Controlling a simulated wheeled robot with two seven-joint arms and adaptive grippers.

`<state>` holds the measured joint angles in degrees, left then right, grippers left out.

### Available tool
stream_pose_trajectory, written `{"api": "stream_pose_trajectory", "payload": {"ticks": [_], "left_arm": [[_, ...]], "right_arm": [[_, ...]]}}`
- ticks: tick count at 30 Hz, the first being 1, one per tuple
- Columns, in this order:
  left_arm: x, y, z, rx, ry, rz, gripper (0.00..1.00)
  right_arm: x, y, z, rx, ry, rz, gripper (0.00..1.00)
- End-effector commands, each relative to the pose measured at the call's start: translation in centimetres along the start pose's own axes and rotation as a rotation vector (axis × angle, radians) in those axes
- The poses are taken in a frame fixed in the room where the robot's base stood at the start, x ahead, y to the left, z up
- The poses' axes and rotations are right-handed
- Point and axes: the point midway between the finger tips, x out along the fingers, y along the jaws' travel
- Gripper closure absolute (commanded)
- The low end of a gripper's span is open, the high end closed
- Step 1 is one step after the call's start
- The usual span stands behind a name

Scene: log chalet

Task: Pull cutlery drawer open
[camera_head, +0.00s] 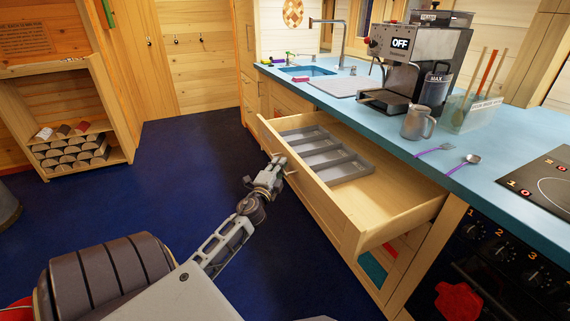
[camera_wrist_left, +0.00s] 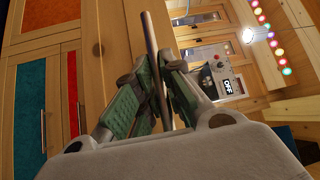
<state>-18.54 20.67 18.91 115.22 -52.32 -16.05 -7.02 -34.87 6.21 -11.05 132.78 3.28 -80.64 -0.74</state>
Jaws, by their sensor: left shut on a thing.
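The cutlery drawer (camera_head: 395,210) stands well out from the wooden cabinet under the blue counter. A grey divided cutlery tray (camera_head: 352,168) lies inside it, with bare wood beside it. My left gripper (camera_head: 279,163) is at the drawer's front panel. In the left wrist view the left gripper (camera_wrist_left: 158,92) has its green-padded fingers closed around the thin bar handle (camera_wrist_left: 152,45). My right gripper is not in view.
The blue counter (camera_head: 400,140) carries a coffee machine (camera_head: 415,55), a metal mug (camera_head: 417,123), a purple-handled fork (camera_head: 434,150) and a spoon (camera_head: 463,164). An oven with knobs (camera_head: 505,250) is at right. The dark blue floor (camera_head: 190,150) left of the drawer is clear.

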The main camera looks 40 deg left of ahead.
Motion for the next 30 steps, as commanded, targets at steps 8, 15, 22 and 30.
{"api": "stream_pose_trajectory", "payload": {"ticks": [8, 15, 22, 30], "left_arm": [[-0.27, 0.11, 0.20, -0.001, 0.001, 0.003, 1.00], [-0.26, 0.12, 0.17, -0.001, 0.002, 0.003, 0.81], [-0.23, 0.03, 0.19, -0.001, 0.001, 0.001, 0.68], [-0.32, -0.01, 0.20, -0.001, 0.001, 0.001, 0.68]], "right_arm": [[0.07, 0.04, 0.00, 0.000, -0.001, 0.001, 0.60], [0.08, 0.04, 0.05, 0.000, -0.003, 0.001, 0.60], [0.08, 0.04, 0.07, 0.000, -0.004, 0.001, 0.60], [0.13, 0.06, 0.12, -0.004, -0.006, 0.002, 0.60]]}}
